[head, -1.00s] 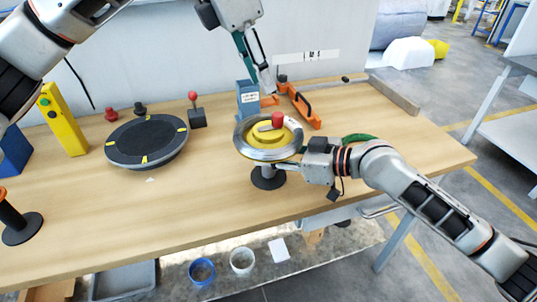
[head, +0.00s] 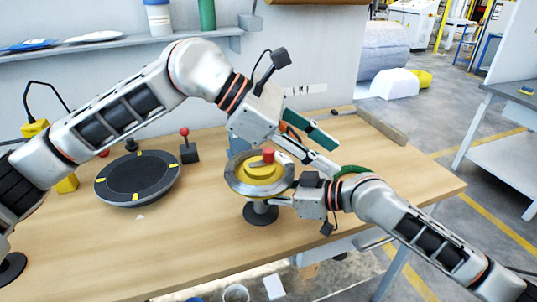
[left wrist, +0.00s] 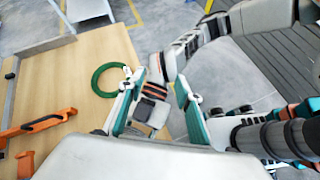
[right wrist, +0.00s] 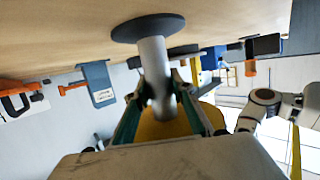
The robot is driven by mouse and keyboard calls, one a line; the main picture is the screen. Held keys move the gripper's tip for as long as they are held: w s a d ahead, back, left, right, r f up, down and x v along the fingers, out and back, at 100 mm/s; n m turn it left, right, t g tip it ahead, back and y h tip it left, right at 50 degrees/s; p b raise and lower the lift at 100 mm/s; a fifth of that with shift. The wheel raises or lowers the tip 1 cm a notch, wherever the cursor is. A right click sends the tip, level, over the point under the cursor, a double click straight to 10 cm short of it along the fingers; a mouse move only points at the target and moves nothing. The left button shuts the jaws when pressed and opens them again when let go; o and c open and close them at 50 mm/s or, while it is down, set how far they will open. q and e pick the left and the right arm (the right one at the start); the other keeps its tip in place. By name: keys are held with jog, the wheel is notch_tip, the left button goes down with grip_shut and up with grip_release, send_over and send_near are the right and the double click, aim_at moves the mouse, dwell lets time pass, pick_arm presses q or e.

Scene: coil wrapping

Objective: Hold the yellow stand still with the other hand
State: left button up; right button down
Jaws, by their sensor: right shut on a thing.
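The yellow stand (head: 262,172) is a yellow round top with a red knob (head: 268,155), a silver ring around it, a grey post and a dark round base (head: 261,215), upright on the table. My right gripper (head: 277,200) is shut on the post (right wrist: 152,70) just under the top, as the right wrist view shows. My left gripper (head: 318,148) is open and empty, behind and right of the stand, apart from it and above the right wrist. In the left wrist view its teal fingers (left wrist: 158,110) are wide apart, beside a green coil (left wrist: 110,80) lying on the table.
A black turntable disc (head: 137,178) and a small block with a red-knobbed lever (head: 188,150) stand to the left. Orange tools (left wrist: 45,124) lie at the back. The wooden table (head: 200,235) is clear in front. My two arms are close together right of the stand.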

aim_at(266, 157)
pick_arm(q)
jog(key=s+d+r+t+h, duration=0.2)
jog(key=s+r+h, duration=0.4)
jog(key=r+h, duration=0.35)
jog(key=w+a+f+n+t+y, duration=0.55)
jog(key=a+n+t, duration=0.45)
jog(key=n+t, duration=0.4)
jog(key=a+f+n+y, duration=0.2)
jog(key=a+f+y, duration=0.45)
jog(key=f, duration=0.45)
jog(key=shift+t, duration=0.3)
jog(key=x, duration=1.1)
jog(key=shift+w+d, duration=0.1)
jog(key=shift+w, duration=0.15)
grip_shut()
